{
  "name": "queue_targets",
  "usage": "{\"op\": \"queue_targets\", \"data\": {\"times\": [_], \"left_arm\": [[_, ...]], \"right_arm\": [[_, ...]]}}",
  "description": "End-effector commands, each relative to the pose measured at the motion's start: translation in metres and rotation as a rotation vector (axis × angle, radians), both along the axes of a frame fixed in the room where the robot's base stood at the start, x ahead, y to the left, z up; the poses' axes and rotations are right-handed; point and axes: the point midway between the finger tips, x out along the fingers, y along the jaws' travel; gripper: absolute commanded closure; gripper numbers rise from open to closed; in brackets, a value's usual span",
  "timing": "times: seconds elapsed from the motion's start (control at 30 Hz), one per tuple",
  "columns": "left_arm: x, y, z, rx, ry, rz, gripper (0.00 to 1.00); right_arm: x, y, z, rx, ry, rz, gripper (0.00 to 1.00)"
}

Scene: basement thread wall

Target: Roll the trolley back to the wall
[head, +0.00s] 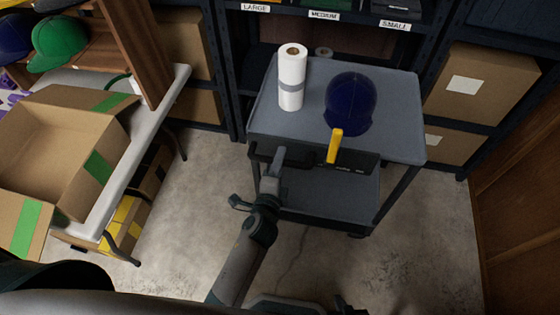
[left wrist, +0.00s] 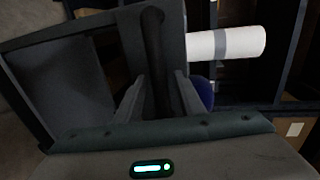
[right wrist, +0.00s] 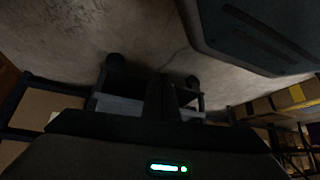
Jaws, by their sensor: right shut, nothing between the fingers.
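The grey trolley (head: 400,125) stands in front of the wall shelving, its top tray carrying a white roll (head: 291,80), a dark blue cap (head: 351,103) and a yellow-handled item (head: 335,146) at the near edge. My left gripper (head: 274,165) is at the trolley's near side. In the left wrist view its two fingers (left wrist: 158,88) stand apart on either side of the dark handle bar (left wrist: 152,35); whether they press on it is unclear. My right gripper (right wrist: 161,95) is shut and empty, low down, with trolley casters (right wrist: 115,62) beyond it.
A white table (head: 160,110) with an open cardboard box (head: 70,140) stands at the left. Shelving with cardboard boxes (head: 485,90) flanks the trolley, and a wooden panel (head: 520,220) is at the right. Bare concrete floor (head: 430,250) lies around the trolley's near side.

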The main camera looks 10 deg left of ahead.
Motion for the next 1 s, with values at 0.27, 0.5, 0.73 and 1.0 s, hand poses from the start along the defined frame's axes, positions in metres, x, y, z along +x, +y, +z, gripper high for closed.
{"op": "queue_targets", "data": {"times": [0.27,0.5,0.73,1.0], "left_arm": [[-0.016,0.001,0.002,0.0,0.001,0.0,0.64],[-0.053,0.002,0.009,-0.001,0.002,0.0,0.64],[-0.091,0.003,0.016,-0.001,0.002,0.0,0.64],[-0.115,0.004,0.023,0.0,0.001,0.0,0.64]], "right_arm": [[0.003,0.0,-0.001,0.0,-0.007,0.0,1.0],[0.02,0.004,0.008,0.012,-0.053,0.001,1.0],[0.024,0.005,0.006,0.01,-0.042,0.002,1.0],[0.011,-0.001,-0.001,-0.002,0.008,-0.008,1.0]]}}
